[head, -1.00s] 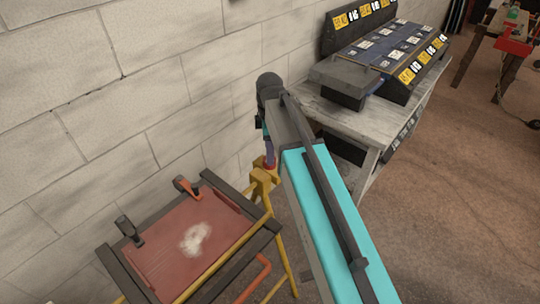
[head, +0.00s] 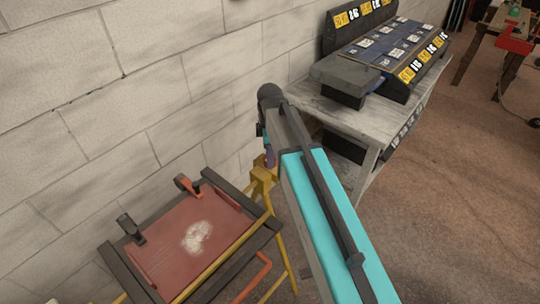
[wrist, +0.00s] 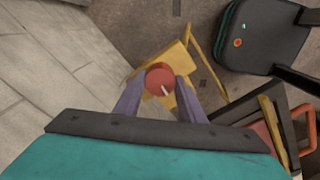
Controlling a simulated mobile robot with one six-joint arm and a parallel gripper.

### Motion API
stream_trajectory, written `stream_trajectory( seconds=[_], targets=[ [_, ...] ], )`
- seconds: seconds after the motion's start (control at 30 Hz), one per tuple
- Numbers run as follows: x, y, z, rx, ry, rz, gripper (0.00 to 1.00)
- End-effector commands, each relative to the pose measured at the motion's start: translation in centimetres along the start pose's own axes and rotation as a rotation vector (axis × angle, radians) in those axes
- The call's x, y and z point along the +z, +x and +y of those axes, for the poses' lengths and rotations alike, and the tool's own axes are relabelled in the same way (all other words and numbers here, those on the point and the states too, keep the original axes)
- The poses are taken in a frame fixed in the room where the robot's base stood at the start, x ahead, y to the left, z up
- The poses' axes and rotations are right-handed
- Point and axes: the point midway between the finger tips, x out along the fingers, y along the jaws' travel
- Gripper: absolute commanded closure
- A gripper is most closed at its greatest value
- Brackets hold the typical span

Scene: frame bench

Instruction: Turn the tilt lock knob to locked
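The tilt lock knob (wrist: 158,76) is a round red knob with a white pointer line, seen in the wrist view on a yellow bracket (wrist: 178,57). The pointer slants toward the lower right in that view. My gripper (wrist: 159,80) is over the knob, its two purple fingers apart, one on each side. I cannot tell whether either finger touches the knob. In the head view the finger (head: 270,157) comes down at the top of the yellow bracket (head: 262,181), and the knob is hidden there. No lock markings can be read.
A dark frame with a red panel (head: 165,262) and clamps stands at lower left. A pale block wall (head: 130,90) runs close behind. A bench (head: 350,120) with a dark labelled rack stands at the back right. Brown floor is open at right.

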Motion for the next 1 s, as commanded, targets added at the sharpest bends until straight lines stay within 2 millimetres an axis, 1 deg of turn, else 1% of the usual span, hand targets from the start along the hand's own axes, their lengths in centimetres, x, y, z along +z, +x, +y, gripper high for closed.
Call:
stream_trajectory(
  seconds=[0.03, 0.07, 0.37, 0.57, 0.77, 1.0],
  targets=[
    [0.02, -0.01, -0.02, -0.001, 0.000, 0.000, 0.82],
    [0.02, -0.01, -0.02, -0.001, 0.000, 0.000, 0.86],
    [0.11, -0.03, -0.01, -0.001, 0.023, 0.000, 0.86],
    [0.11, -0.03, 0.00, -0.001, 0.091, 0.000, 0.86],
    [0.10, -0.04, 0.00, -0.001, 0.216, -0.001, 0.86],
    [0.09, -0.05, 0.00, -0.001, 0.420, -0.001, 0.86]
  ],
)
